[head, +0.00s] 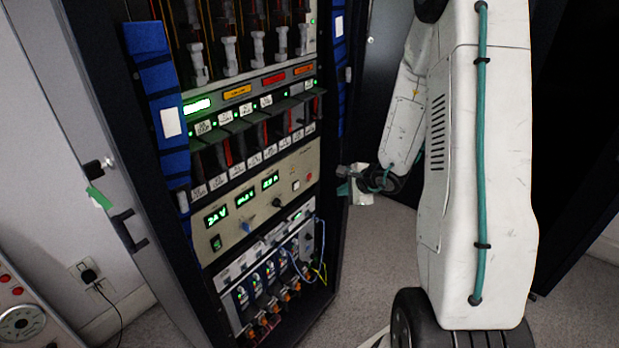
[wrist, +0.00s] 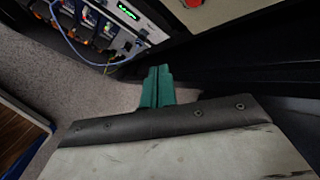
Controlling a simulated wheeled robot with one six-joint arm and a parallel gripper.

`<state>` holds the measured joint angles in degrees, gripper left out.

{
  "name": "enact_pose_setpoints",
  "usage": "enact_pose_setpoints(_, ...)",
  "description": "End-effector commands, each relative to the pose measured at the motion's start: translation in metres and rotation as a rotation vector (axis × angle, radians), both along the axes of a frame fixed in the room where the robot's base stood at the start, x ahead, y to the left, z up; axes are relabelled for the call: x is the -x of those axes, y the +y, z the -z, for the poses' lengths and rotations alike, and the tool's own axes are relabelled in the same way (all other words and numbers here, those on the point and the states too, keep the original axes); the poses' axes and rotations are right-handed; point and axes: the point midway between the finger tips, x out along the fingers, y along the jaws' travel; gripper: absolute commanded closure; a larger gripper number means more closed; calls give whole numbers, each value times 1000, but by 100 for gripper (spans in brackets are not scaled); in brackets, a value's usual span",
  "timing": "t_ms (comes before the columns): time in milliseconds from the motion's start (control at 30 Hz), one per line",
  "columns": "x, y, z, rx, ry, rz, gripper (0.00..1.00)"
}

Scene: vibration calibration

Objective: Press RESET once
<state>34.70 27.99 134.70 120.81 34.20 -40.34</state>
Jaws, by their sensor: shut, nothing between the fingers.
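No label reading RESET is legible in either view. The cream power panel (head: 236,220) has three green displays, a black knob, a small white button (head: 296,185) and a red round button (head: 309,177) at its right end. A red round part (wrist: 192,3) shows at the top edge of the wrist view, on a cream panel. My gripper (head: 343,188) is just right of the rack's front edge, apart from the panel. Its green fingers (wrist: 157,82) are shut and empty, with carpet and the dark rack edge beyond them.
Below the panel, lower modules (head: 270,270) carry several loose cables, including a blue one (wrist: 75,45). An open rack door (head: 95,150) with a handle stands left. Dark cabinet surfaces lie behind my arm. Carpet (head: 385,240) is free right of the rack.

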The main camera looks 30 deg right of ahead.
Motion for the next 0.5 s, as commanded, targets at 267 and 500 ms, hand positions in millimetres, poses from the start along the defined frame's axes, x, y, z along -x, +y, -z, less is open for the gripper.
enact_pose_setpoints(267,-5,2,0,0,-1,-3,100)
enact_pose_setpoints(500,-32,13,0,-1,-2,-6,100)
